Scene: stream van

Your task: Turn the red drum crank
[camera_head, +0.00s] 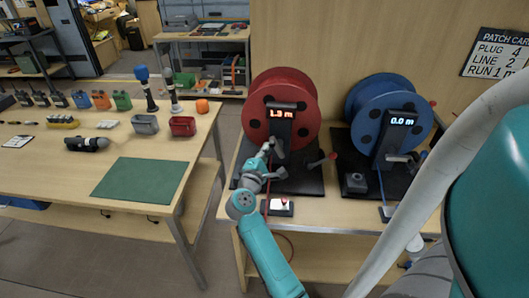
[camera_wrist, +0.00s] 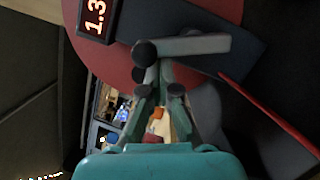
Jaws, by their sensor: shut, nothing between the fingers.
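The red drum (camera_head: 270,92) stands upright on a black base, with its display (camera_head: 282,112) reading 1.3 m. Its grey crank arm (camera_wrist: 195,44) with a dark round end crosses the front of the drum in the wrist view. My gripper (camera_head: 264,153) is at the crank, in front of the drum, and partly hides it in the head view. My gripper (camera_wrist: 158,85) is shut and empty, with its fingers close beside the crank; whether they touch it I cannot tell.
A small box (camera_head: 279,208) lies at the table front. The blue drum (camera_head: 378,97), showing 0.0 m, stands at right. A green mat (camera_head: 140,180) covers part of the left table, with several tools behind it.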

